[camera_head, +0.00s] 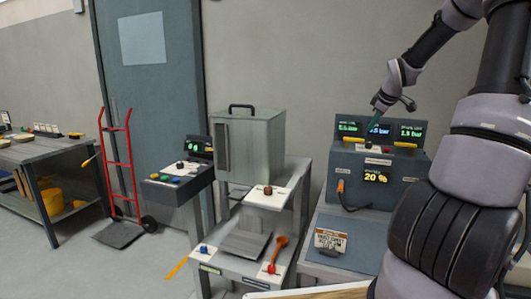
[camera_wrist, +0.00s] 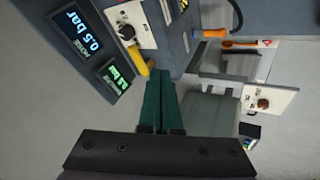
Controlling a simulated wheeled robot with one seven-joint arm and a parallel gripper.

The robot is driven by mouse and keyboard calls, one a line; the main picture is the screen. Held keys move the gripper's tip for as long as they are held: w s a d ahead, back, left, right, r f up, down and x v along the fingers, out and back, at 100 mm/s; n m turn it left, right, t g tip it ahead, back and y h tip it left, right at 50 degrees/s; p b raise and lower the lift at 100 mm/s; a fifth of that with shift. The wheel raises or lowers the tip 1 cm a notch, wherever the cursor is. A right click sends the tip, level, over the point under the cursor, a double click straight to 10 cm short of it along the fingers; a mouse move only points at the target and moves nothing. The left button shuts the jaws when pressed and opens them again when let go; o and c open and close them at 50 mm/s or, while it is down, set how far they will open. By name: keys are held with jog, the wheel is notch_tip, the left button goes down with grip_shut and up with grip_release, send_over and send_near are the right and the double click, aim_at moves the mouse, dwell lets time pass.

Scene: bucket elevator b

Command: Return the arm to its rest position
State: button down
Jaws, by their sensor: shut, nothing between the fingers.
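My gripper (camera_head: 374,112) is raised in front of the displays of a grey-blue control console (camera_head: 345,168). My arm comes in from the right side of the head view and bends over to it. In the wrist view my gripper (camera_wrist: 161,82) has its two dark green fingers together, with nothing between them. The fingers point toward the console's yellow handle (camera_wrist: 139,62) and black knob (camera_wrist: 127,32). I cannot tell the exact gap between the fingertips and the console.
A metal bin (camera_head: 247,143) stands left of the console, with a red-orange lever (camera_head: 277,250) below it. A small button box (camera_head: 178,180), a red hand truck (camera_head: 122,165) and a workbench (camera_head: 50,150) stand farther left. Open floor (camera_head: 80,270) shows at lower left.

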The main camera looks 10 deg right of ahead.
jog(key=s+a+r+m+g+h, duration=0.1)
jog(key=s+a+r+m, duration=0.25)
jog(key=s+a, duration=0.45)
jog(key=s+a+r+m+h, duration=0.1)
jog(key=s+a+r+m, duration=0.2)
jog(key=s+a+r, duration=0.35)
jog(key=s+a+r+m+y, duration=0.1)
jog(key=s+a+m+y, duration=0.1)
jog(key=s, duration=0.7)
jog(key=s+a+m+t+y, duration=0.1)
jog(key=s+a+m+y, duration=0.1)
jog(key=s+a+m, duration=0.2)
jog(key=s+a, duration=0.3)
jog(key=s, duration=0.3)
jog(key=shift+a+r, duration=0.2)
jog(key=shift+r, duration=0.15)
